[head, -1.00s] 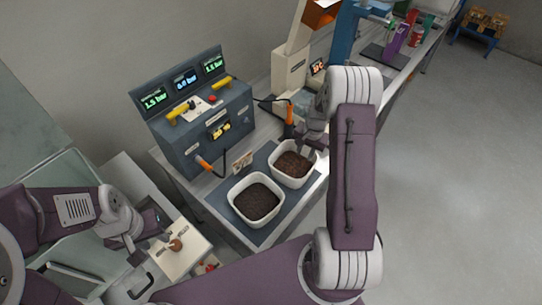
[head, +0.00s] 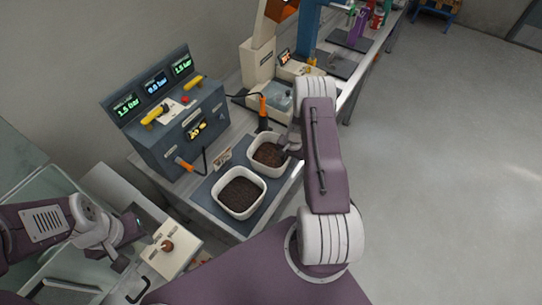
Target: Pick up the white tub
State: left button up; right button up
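Two white square tubs stand on a dark blue-grey mat, both holding dark brown granular material. The nearer tub (head: 238,213) is at the front left of the mat; the farther tub (head: 264,173) is behind it to the right. My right gripper (head: 286,149) is at the right rim of the farther tub. The arm and wrist partly hide its fingers, so I cannot tell whether they are open or grip the rim. My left gripper (head: 123,262) is at the lower left, away from the tubs; its finger state is unclear.
A grey console (head: 170,120) with green displays and yellow handles stands left of the tubs. An orange-handled tool (head: 263,110) and a beige machine (head: 258,66) are behind them. A cream box with a brown knob (head: 168,246) is at the lower left. Open floor lies right.

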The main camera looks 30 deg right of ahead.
jog(key=shift+w+d+f, duration=0.1)
jog(key=shift+w+f, duration=0.1)
jog(key=shift+f, duration=0.45)
jog(key=shift+s+r, duration=0.1)
grip_shut()
dwell(0.8)
